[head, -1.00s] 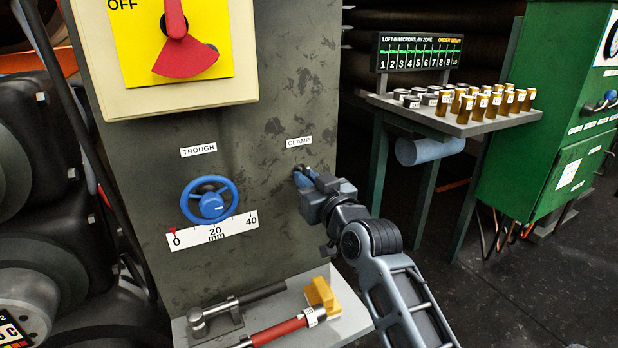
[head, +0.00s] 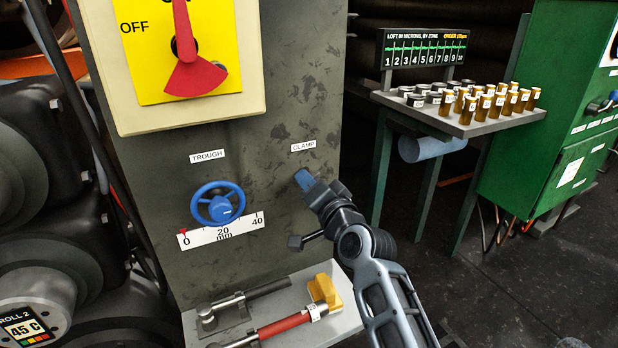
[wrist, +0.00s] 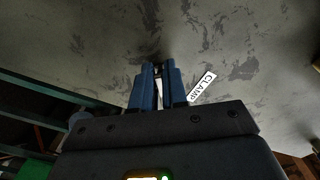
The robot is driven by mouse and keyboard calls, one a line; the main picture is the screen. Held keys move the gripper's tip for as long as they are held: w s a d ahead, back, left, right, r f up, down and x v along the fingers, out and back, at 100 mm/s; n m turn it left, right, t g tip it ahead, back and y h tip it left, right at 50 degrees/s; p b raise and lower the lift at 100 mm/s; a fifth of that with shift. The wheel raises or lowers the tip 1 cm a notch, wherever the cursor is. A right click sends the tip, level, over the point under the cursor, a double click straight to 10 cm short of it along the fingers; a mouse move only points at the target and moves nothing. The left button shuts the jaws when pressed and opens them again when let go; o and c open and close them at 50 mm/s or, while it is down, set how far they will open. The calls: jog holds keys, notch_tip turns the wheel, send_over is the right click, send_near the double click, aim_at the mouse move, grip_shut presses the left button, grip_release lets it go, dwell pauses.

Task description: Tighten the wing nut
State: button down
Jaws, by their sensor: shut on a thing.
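The wing nut (wrist: 158,70) is at the clamp position on the grey panel, just below the white CLAMP label (head: 303,146). Only a small dark part of it shows between the fingertips in the wrist view; in the head view the fingers cover it. My gripper (head: 304,179) has blue fingers that reach up against the panel and are shut on the wing nut. The fingers also show in the wrist view (wrist: 157,76), close together, with the CLAMP label (wrist: 202,87) just to their right.
A blue TROUGH handwheel (head: 218,204) with a millimetre scale is left of the gripper. A shelf (head: 342,322) below holds a red-handled tool (head: 284,324), a dark-handled tool and a yellow block (head: 325,291). A table (head: 510,119) with several small cylinders stands at right.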

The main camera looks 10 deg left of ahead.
jog(key=m+p, duration=0.1)
jog(key=m, duration=0.2)
jog(key=m+p, duration=0.2)
jog(key=m, duration=0.1)
jog(key=shift+s+a+r+m, duration=0.1)
jog(key=shift+r+m, duration=0.1)
jog(key=shift+m, duration=0.1)
jog(key=m+p, duration=0.2)
jog(key=m, duration=0.4)
jog(key=shift+r+p, duration=0.15)
jog(key=shift+p, duration=0.2)
jog(key=c, duration=1.2)
grip_release()
jog(key=shift+r, duration=0.1)
jog(key=shift+c, duration=0.2)
jog(key=p+v, duration=0.1)
jog(key=v, duration=0.6)
jog(key=shift+s+d, duration=0.3)
